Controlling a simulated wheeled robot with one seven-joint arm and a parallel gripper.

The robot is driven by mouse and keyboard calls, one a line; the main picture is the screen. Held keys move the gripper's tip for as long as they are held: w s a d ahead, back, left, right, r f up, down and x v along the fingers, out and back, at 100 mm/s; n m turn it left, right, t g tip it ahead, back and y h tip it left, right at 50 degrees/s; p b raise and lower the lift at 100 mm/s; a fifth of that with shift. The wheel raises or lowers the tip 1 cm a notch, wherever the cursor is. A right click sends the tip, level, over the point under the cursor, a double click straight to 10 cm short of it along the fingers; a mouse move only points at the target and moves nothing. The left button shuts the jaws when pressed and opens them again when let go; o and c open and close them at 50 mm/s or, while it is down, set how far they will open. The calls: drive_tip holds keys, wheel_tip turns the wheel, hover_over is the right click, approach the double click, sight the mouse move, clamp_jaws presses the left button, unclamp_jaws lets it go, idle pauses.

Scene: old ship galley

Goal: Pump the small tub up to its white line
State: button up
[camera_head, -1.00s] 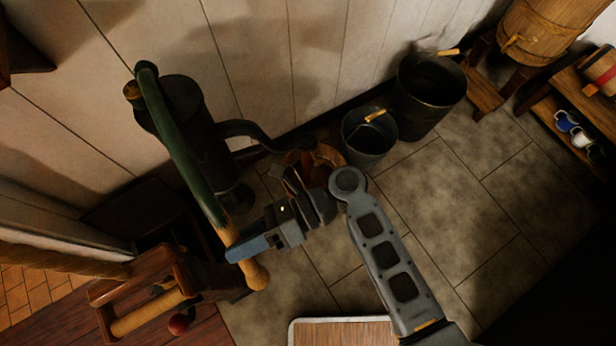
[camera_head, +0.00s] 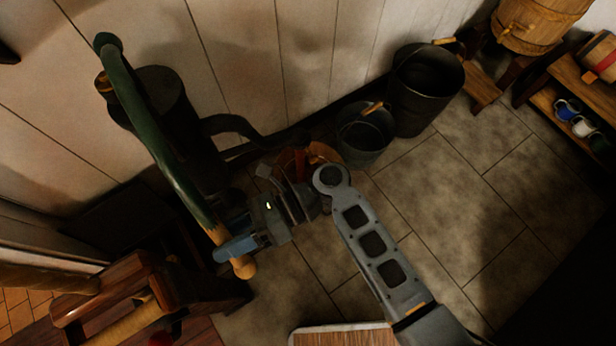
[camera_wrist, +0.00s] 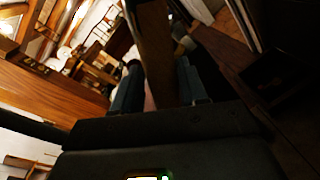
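The pump (camera_head: 165,105) stands against the wall at left, with a dark body, a curved spout (camera_head: 232,126) and a long green lever (camera_head: 155,135) ending in a wooden grip (camera_head: 243,267). My gripper (camera_head: 236,247) is at the grip. In the wrist view the grip (camera_wrist: 155,45) runs between the two bluish fingers (camera_wrist: 156,88); a thin light strip shows beside the left finger, so I cannot tell whether they clamp it. A low orange-brown round vessel (camera_head: 322,152), perhaps the small tub, is near the spout's end, partly hidden behind my arm. No white line or water level is visible.
A small dark bucket (camera_head: 366,138) and a larger one (camera_head: 425,90) stand to the right along the wall. A wooden barrel (camera_head: 535,22) and a shelf with mugs (camera_head: 575,118) are farther right. Wooden furniture (camera_head: 130,290) is close at lower left. The tiled floor at right is clear.

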drive_tip(key=o, duration=0.6)
drive_tip(key=shift+d, duration=0.1)
drive_tip(key=shift+c, duration=0.2)
drive_tip(key=f+p+v, duration=0.1)
drive_tip(key=p+v, duration=0.2)
drive_tip(key=v, duration=0.8)
drive_tip(key=shift+r+p, duration=0.4)
drive_tip(key=shift+d, duration=0.1)
drive_tip(key=s+f+t+h, duration=0.2)
drive_tip(key=s+f+t, duration=0.3)
drive_tip(key=f, duration=0.2)
drive_tip(key=s+d+f+n+t+h, duration=0.3)
drive_tip(key=s+d+n+t+h, duration=0.45)
drive_tip(key=d, duration=0.55)
drive_tip(key=s+d+r+n+t+h, duration=0.2)
drive_tip(key=d+r+n+t, duration=0.1)
drive_tip(key=r, duration=0.7)
drive_tip(key=s+d+r+n+t+h, duration=0.2)
drive_tip(key=s+d+r+n+t, duration=0.1)
drive_tip(key=r, duration=0.7)
drive_tip(key=s+d+r+n+t+h, duration=0.2)
drive_tip(key=d+r+n, duration=0.3)
drive_tip(key=r, duration=0.5)
drive_tip(key=shift+s+d+n+t, duration=0.2)
drive_tip(key=shift+s+n+t, duration=0.15)
drive_tip(key=shift+n+t, duration=0.45)
